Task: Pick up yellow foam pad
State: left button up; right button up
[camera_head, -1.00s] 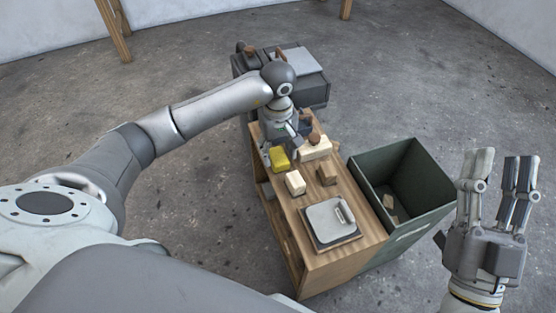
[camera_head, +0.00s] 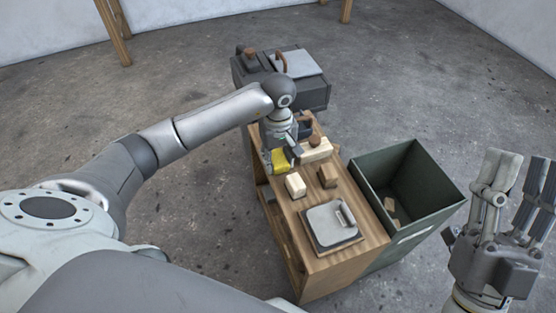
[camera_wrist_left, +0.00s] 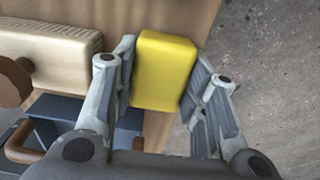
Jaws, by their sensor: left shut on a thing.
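The yellow foam pad (camera_head: 279,160) is at the left edge of the wooden bench (camera_head: 334,264), partly hidden by my left gripper (camera_head: 282,158) in the head view. In the left wrist view the pad (camera_wrist_left: 165,70) sits between the two fingers of my left gripper (camera_wrist_left: 160,80), with a finger against each side. The left gripper is shut on it. I cannot tell whether the pad is clear of the bench top. My right gripper (camera_head: 520,185) is open and empty at the right, away from the bench.
A wooden-handled cream brush (camera_head: 318,150) lies behind. A green open bin (camera_head: 432,208) stands right of the bench. A dark machine (camera_head: 310,92) is behind.

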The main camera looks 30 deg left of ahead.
aim_at(278, 157)
pick_arm(q)
jog(key=shift+r, duration=0.1)
pick_arm(e)
jog(key=shift+w, duration=0.1)
pick_arm(q)
jog(key=shift+r, duration=0.15)
notch_tip(278, 157, up, 3)
jog(key=shift+p, duration=0.85)
pick_arm(e)
jog(key=w+f+g+h+p, duration=0.25)
jog(key=w+f+g, duration=0.35)
jog(key=f+g, duration=0.45)
pick_arm(q)
jog(key=s+d+r, duration=0.1)
jog(key=s+r, duration=0.3)
jog(key=s, duration=0.3)
jog(key=s+d+r+p, duration=0.1)
jog(key=s+r, duration=0.4)
jog(key=s, duration=0.1)
jog(key=shift+s+d+r, duration=0.15)
jog(key=shift+s+r, duration=0.1)
jog(key=shift+s, duration=0.15)
pick_arm(e)
notch_tip(278, 157, down, 11)
jog(key=s+d+g+h, duration=0.2)
jog(key=g, duration=0.1)
jog(key=shift+s+m+g, duration=0.3)
jog(key=shift+s+g, duration=0.05)
jog(key=shift+s, duration=0.05)
